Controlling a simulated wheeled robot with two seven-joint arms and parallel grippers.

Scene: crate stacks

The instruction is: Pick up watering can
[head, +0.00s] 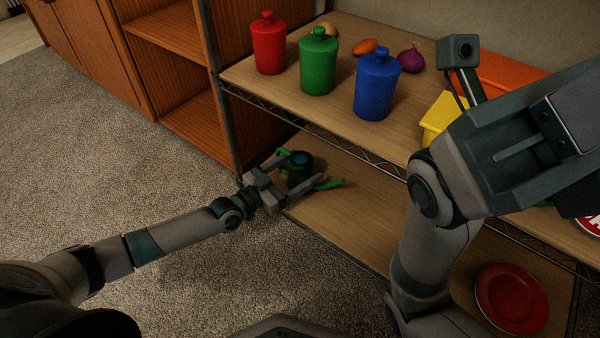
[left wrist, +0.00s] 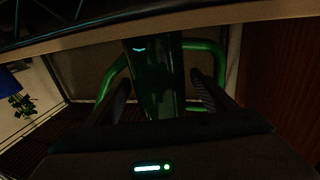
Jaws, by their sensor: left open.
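The watering can (head: 299,170) is dark green with a brighter green handle and spout. It stands on the lower shelf of the rack, at its left end. My left gripper (head: 294,176) reaches in at the can with its fingers apart. In the left wrist view the can's dark body (left wrist: 153,80) lies between the two open fingers (left wrist: 160,92), with green curved parts on both sides. I cannot tell whether the fingers touch it. My right arm fills the right of the head view; its fingertips are not clearly visible.
The upper shelf (head: 335,75) above the can holds red (head: 268,45), green (head: 318,65) and blue (head: 376,87) canisters, and vegetables. A red plate (head: 511,299) lies on the lower shelf at right. A wooden cabinet (head: 165,70) stands at left. The carpet (head: 110,170) in front is clear.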

